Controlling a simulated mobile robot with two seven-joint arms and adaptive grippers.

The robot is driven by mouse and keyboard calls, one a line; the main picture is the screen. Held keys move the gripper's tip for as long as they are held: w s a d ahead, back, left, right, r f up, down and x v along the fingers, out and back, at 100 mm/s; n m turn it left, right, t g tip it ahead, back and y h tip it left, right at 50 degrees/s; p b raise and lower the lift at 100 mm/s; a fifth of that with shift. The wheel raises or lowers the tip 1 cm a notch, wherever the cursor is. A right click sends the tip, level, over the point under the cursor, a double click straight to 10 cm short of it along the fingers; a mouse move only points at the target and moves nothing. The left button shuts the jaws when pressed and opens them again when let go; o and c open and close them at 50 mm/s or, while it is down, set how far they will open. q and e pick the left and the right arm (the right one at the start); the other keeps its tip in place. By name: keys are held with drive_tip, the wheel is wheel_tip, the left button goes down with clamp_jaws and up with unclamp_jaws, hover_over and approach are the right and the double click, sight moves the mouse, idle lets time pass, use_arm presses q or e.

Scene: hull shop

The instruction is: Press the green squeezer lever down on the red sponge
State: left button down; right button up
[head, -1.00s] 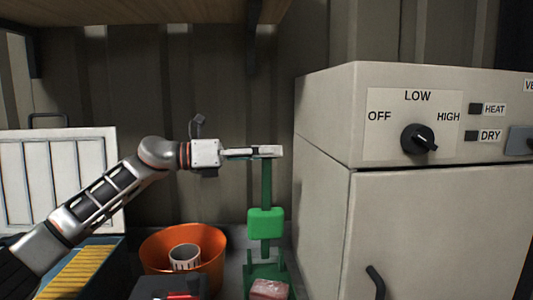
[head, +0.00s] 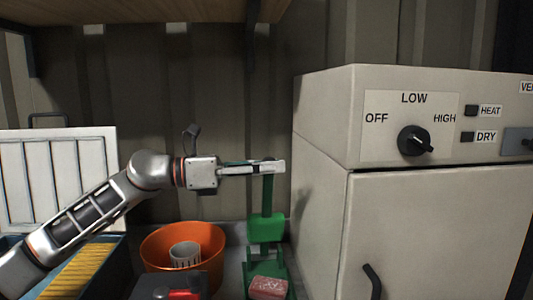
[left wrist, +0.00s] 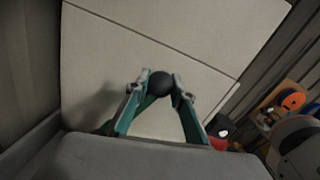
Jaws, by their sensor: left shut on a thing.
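The green squeezer (head: 266,228) stands at the back beside the white cabinet, its lever (head: 267,192) rising nearly upright. My left gripper (head: 272,168) is shut on the lever's top end. In the left wrist view the fingers (left wrist: 161,88) close around a dark round knob (left wrist: 160,83). The red sponge (head: 268,287) lies at the squeezer's base, in front of and below the green press block, with a visible gap between them. My right gripper is in neither view.
An orange bucket (head: 208,245) with a white perforated cup (head: 185,254) stands left of the squeezer. A blue bin (head: 116,262) with yellow contents is farther left. The large white cabinet (head: 320,210) with a dial closes off the right side. A shelf hangs above.

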use_arm(q)
drive_tip(key=s+d+f+m, duration=0.2)
drive_tip(key=s+f, duration=0.4)
drive_tip(key=s, duration=0.4)
drive_tip(key=shift+s+f+m, duration=0.35)
drive_tip(key=shift+f+m, duration=0.05)
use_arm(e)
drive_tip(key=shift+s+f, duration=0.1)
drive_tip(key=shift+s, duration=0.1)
use_arm(q)
drive_tip(key=c, duration=1.7)
unclamp_jaws()
drive_tip(key=shift+r, duration=0.1)
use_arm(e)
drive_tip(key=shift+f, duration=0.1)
use_arm(q)
drive_tip(key=v, duration=1.2)
drive_tip(key=shift+w, duration=0.1)
